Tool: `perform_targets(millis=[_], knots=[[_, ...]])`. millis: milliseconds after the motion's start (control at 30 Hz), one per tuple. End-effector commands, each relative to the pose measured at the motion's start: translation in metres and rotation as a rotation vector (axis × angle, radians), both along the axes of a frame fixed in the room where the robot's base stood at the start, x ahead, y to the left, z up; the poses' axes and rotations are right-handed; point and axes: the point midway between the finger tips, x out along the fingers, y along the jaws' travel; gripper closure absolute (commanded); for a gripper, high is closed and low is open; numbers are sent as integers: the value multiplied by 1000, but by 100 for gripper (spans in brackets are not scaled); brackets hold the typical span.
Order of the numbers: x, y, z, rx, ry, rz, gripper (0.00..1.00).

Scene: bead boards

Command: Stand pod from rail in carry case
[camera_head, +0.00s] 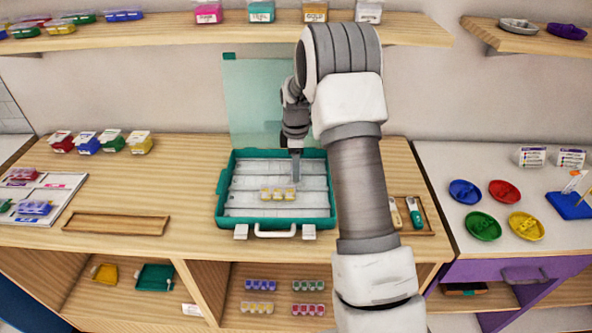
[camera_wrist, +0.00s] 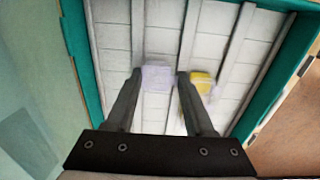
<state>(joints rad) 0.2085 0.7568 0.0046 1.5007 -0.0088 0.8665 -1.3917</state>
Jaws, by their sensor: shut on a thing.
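The teal carry case (camera_head: 222,205) lies open on the bench, its clear lid (camera_head: 250,100) raised at the back and its pale floor split into lanes by ridges. Several yellow-topped pods (camera_head: 277,193) stand in a row in the case; one yellow pod (camera_wrist: 203,82) shows beside my right finger in the wrist view. My gripper (camera_wrist: 160,76) reaches down into the case and is shut on a pale lilac pod (camera_wrist: 157,77), which looks blurred. In the head view my gripper (camera_head: 296,180) is just behind the yellow row, and the held pod cannot be made out.
A wooden rail tray (camera_head: 117,223) on the left looks empty. A tray of tools (camera_head: 413,212) lies right of the case, partly behind my arm. Several coloured pods (camera_head: 100,142) stand at the back left. Bare bench lies between the rail tray and the case.

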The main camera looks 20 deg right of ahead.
Motion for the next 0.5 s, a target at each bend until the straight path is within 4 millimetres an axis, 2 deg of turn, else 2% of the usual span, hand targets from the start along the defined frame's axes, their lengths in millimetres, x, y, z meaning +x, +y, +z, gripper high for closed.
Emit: perform_targets(millis=[100,433,467,500], knots=[[0,0,-12,0,0,1,99],[0,0,-16,0,0,0,99],[0,0,-16,0,0,0,45],[0,0,-15,0,0,0,38]])
